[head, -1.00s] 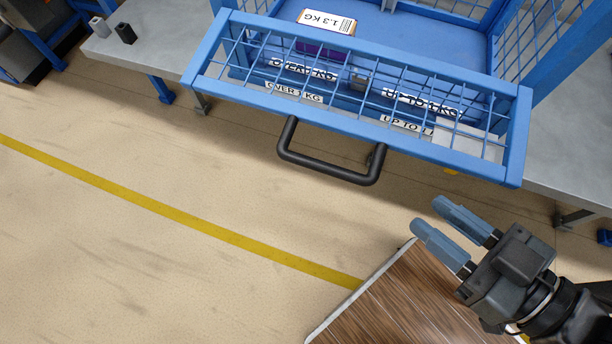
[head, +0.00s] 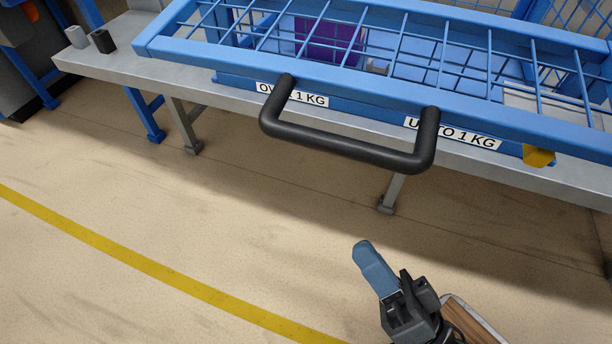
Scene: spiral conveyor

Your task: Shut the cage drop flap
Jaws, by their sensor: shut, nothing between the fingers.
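The cage drop flap is a blue frame (head: 250,62) with wire mesh, across the top of the head view. It is seen from above and in front; I cannot tell its exact tilt. Its black bar handle (head: 340,148) sticks out toward me from the near rail. My gripper (head: 364,250) is at the lower right of the middle, below the handle in the picture and apart from it. Its blue fingers are shut and empty, one largely hiding the other. The cage inside is partly hidden behind the mesh.
A grey bench (head: 120,57) runs under the cage, with small grey and black blocks at its left. A purple item (head: 330,40) shows through the mesh. Weight labels are on the blue edge below. A wooden top (head: 470,326) is at the bottom right. The floor is otherwise clear.

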